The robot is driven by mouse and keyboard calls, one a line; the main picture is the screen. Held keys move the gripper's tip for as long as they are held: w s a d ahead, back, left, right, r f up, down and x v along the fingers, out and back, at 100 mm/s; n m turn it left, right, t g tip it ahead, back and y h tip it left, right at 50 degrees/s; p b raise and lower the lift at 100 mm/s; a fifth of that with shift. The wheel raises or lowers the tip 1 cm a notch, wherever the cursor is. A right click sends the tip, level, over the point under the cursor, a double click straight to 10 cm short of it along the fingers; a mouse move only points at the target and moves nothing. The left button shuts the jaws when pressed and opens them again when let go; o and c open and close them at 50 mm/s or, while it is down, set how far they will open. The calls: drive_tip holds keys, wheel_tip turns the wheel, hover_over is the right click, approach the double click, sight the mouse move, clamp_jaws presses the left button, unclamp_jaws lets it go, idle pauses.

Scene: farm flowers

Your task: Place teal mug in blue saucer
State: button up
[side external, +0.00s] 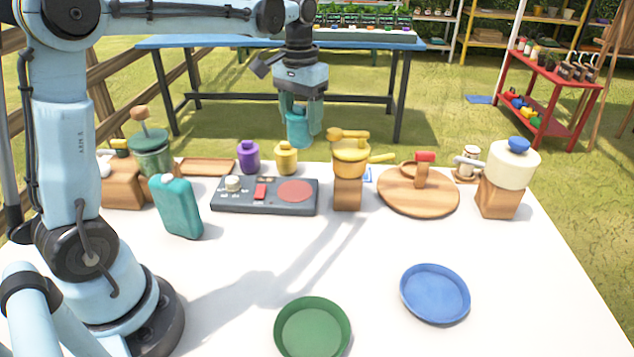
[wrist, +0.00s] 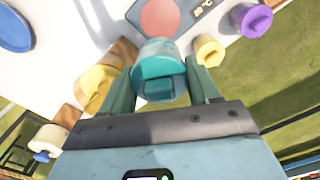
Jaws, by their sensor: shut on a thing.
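The teal mug (side external: 299,128) is held in my gripper (side external: 303,112), high above the back of the white table. In the wrist view the mug (wrist: 158,62) sits between the two fingers of my gripper (wrist: 163,88), which are shut on it. The blue saucer (side external: 435,293) lies flat and empty at the front right of the table, well apart from the mug. The saucer (wrist: 15,30) also shows at the top left of the wrist view, partly cut off.
A green saucer (side external: 312,330) lies at the front. A stove panel (side external: 264,196), yellow pot (side external: 351,158) on a wooden block, round wooden board (side external: 418,192), teal bottle (side external: 176,207) and cream pot (side external: 512,165) stand along the back. The table's middle is clear.

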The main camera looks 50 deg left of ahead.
drive_tip(key=s+d+r+m, duration=0.1)
drive_tip(key=s+d+m, duration=0.2)
drive_tip(key=s+d, duration=0.6)
drive_tip(key=w+d, duration=0.3)
drive_tip(key=d, duration=1.2)
drive_tip(key=shift+d+f, duration=0.4)
drive_tip(key=shift+f, duration=0.05)
drive_tip(key=s+d, duration=0.1)
drive_tip(key=d, duration=0.4)
drive_tip(key=s+d+f, duration=0.1)
drive_tip(key=s+d, duration=0.1)
drive_tip(key=d, duration=0.3)
drive_tip(key=s+d+f, duration=0.1)
drive_tip(key=d, duration=0.4)
drive_tip(key=shift+s+d+f, duration=0.1)
drive_tip(key=shift+s+d, duration=0.2)
drive_tip(key=shift+d, duration=0.05)
hover_over(435, 293)
drive_tip(key=shift+f, duration=5.5)
drive_tip(key=shift+f, duration=0.1)
